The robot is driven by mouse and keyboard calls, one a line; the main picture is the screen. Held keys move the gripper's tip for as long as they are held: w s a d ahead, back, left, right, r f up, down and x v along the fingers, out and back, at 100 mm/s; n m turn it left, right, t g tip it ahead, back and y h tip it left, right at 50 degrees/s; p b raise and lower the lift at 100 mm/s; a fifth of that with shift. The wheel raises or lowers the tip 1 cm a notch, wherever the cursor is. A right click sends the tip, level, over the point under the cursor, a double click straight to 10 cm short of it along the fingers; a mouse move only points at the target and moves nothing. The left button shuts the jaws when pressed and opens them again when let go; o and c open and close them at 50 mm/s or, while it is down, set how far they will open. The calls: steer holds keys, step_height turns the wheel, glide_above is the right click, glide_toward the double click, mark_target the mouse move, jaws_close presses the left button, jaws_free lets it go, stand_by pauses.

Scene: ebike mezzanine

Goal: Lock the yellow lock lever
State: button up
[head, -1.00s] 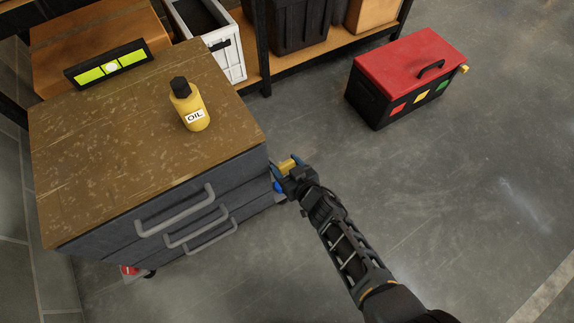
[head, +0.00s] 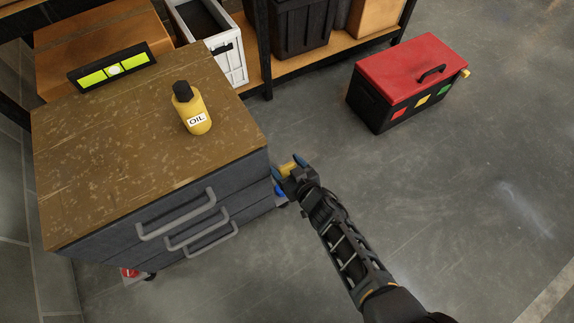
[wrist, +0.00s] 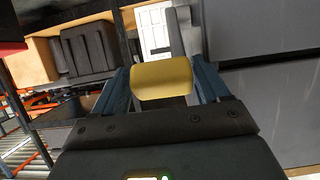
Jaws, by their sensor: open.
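The yellow lever (head: 287,169) shows at the right side of the grey drawer cabinet (head: 110,247), mostly hidden by my gripper (head: 290,175). In the wrist view, the yellow lever (wrist: 161,80) is a thick, rounded block in the space between my gripper's two blue fingers (wrist: 162,88). The fingers stand on either side of it and are open. A narrow gap shows on its left; on the right it looks very near the finger, and I cannot tell if they touch. What the lever is fixed to is hidden.
A yellow oil bottle (head: 192,108) and a green level (head: 112,67) are on the cabinet's wooden top (head: 110,150). A red-lidded black toolbox (head: 410,80) stands on the floor at the upper right. Shelving with bins (head: 300,25) is behind.

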steer(key=shift+s+a+f, duration=0.1)
steer(key=shift+s+f, duration=0.3)
steer(key=shift+s, duration=0.05)
steer(key=shift+s+d+f+b, duration=0.3)
steer(key=shift+f+b, duration=0.35)
steer(key=shift+b, duration=0.4)
steer(key=f+t+b, duration=0.1)
steer(key=b, duration=0.4)
steer(key=f+t+y+b, duration=0.1)
steer(key=b, duration=0.4)
steer(key=s+f+t+y+b, duration=0.1)
steer(key=b, duration=0.4)
steer(key=shift+s+d, duration=0.1)
steer(key=shift+d, duration=0.2)
steer(key=shift+f+t+b, duration=0.1)
steer(key=shift+t+b, duration=0.3)
steer(key=shift+b, duration=0.45)
